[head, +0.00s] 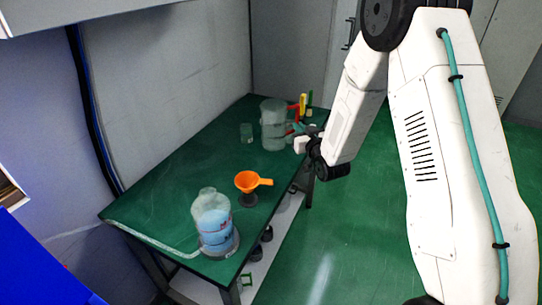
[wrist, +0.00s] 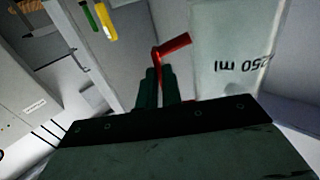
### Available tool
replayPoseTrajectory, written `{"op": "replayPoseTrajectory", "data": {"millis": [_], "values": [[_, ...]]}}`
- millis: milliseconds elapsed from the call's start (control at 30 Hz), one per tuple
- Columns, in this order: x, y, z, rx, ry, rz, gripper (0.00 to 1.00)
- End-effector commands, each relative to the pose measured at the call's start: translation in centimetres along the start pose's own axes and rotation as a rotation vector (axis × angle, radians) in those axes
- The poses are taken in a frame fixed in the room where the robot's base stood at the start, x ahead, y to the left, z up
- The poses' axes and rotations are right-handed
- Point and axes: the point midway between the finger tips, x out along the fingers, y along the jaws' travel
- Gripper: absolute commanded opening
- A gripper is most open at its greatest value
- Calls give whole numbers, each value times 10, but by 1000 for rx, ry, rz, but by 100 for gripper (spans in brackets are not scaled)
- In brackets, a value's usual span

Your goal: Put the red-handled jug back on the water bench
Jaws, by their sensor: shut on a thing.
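The clear jug (head: 273,128) with a red handle is at the far right part of the green-topped bench (head: 165,185). It looks upright; I cannot tell whether its base touches the top. My gripper (head: 297,131) is at the jug's right side, shut on the red handle. In the wrist view the dark fingers of my gripper (wrist: 159,88) close around the lower part of the red handle (wrist: 174,47). The jug's clear wall (wrist: 235,45) with "250 ml" marking shows upside down beside them.
Yellow (head: 303,103) and green upright pieces show behind the jug. The bench's left middle is bare.

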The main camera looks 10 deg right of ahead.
Motion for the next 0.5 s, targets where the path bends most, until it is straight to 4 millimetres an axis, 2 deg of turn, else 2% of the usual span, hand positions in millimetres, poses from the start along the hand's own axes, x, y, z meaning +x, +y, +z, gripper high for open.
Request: {"op": "replayPoseTrajectory", "data": {"millis": [300, 500], "values": [[1, -5, 49, 1, -2, -6, 0], [1, -4, 68, 1, -2, -4, 0]]}}
